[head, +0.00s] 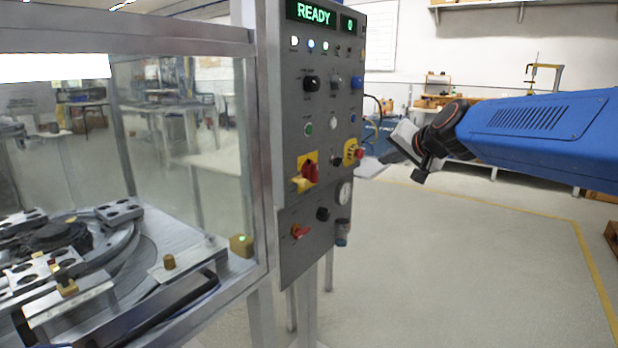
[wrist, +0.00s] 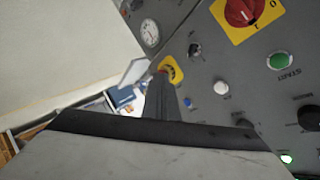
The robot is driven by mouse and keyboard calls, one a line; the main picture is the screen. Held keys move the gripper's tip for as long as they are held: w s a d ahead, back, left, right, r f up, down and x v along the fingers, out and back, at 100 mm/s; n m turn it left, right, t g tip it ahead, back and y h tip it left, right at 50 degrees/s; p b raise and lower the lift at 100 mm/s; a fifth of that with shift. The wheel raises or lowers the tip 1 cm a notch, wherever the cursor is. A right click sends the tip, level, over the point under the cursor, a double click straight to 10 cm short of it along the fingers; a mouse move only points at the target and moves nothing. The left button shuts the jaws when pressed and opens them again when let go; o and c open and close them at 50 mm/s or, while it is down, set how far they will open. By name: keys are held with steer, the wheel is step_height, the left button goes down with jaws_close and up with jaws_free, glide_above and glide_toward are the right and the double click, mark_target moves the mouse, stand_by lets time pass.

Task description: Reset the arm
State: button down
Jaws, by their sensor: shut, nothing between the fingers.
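My arm reaches in from the right in the head view. My gripper (head: 388,157) is shut and empty, held in front of the right side of a grey control panel (head: 318,110). In the wrist view the shut fingers (wrist: 161,76) point toward a yellow-ringed control (wrist: 173,70) and partly cover it.
A red switch on a yellow plate (head: 306,171), a green button (head: 308,130) and a gauge (head: 343,193) are on the panel. A glazed enclosure (head: 180,150) with a round track stands on the left. The floor (head: 460,260) below the arm is open.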

steer(key=s+d+f+n+g+h, duration=0.1)
steer(key=s+d+f+g, duration=0.1)
steer(key=s+f, duration=0.6)
steer(key=s+d+f+n+g+h, duration=0.1)
steer(key=s+d+f+n+g, duration=0.1)
steer(key=s+f, duration=0.7)
steer(key=s+d+f+n+g+h, duration=0.1)
steer(key=s+f, duration=0.8)
steer(key=s, duration=1.2)
steer(key=d+n+g, duration=0.1)
steer(key=d+g, duration=0.1)
steer(key=shift+s+d+h, duration=0.25)
steer(key=shift+d+h, duration=0.05)
